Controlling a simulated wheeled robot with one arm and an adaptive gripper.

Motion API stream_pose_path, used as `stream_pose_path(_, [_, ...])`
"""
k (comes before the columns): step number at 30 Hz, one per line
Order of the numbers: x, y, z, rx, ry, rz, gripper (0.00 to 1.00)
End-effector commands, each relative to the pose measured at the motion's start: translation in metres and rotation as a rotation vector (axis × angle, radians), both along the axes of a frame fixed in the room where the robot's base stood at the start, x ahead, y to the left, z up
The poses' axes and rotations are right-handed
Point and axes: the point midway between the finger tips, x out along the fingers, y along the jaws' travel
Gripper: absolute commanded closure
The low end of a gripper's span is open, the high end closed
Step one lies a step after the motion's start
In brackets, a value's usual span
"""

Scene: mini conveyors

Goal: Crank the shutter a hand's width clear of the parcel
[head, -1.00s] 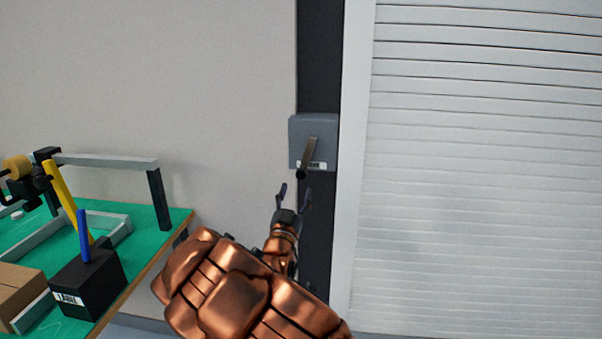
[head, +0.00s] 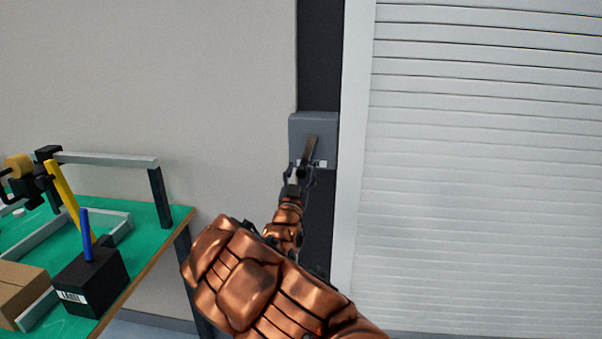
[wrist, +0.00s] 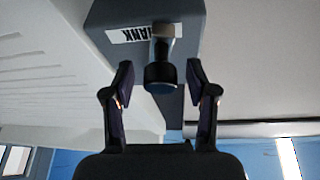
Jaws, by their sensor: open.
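The crank box (head: 313,130) is a grey housing on a dark post left of the shutter. Its crank arm (head: 311,148) hangs down and slightly left. The wrist view shows the crank's dark round knob (wrist: 160,76) and the box's label (wrist: 133,33). My gripper (head: 303,172) is open at the crank's lower end. In the wrist view its fingers (wrist: 158,78) stand on either side of the knob, with gaps visible on both sides. The shutter (head: 485,180) is a white slatted sheet filling the right of the head view. Its bottom edge and the parcel are not seen.
A green-topped bench (head: 150,225) stands at left. It carries a black box with a blue pen (head: 88,235), a cardboard box (head: 18,290) and a grey frame (head: 108,160). The wall between bench and post is clear.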

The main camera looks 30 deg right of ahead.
Motion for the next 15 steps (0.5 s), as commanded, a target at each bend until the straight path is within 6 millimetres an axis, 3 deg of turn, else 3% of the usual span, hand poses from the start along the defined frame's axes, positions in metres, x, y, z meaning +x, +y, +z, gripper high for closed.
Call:
stream_pose_path(7, [0.0004, 0.0002, 0.0, 0.0, 0.0, 0.0, 0.44])
stream_pose_path(15, [0.0004, 0.0004, 0.0, 0.0, 0.0, 0.001, 0.72])
